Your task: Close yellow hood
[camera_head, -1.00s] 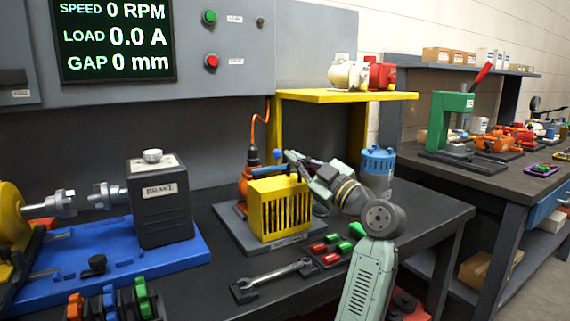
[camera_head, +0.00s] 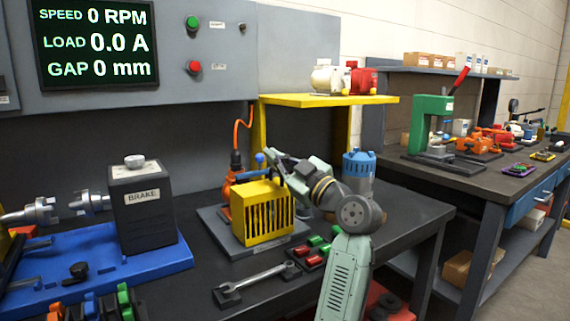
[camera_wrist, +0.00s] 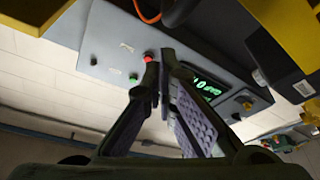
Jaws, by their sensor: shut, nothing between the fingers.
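The yellow hood (camera_head: 264,212) is a boxy cover with vertical slots in its front, on a grey base plate (camera_head: 225,240) on the bench. An orange motor part (camera_head: 229,183) with a blue-topped lever shows behind it at the left.
A yellow shelf (camera_head: 330,99) stands above and behind the hood. A blue-capped cylinder (camera_head: 358,165) is right of my wrist. A wrench (camera_head: 255,280) and red and green blocks (camera_head: 315,248) lie in front. The black brake box (camera_head: 142,207) stands left.

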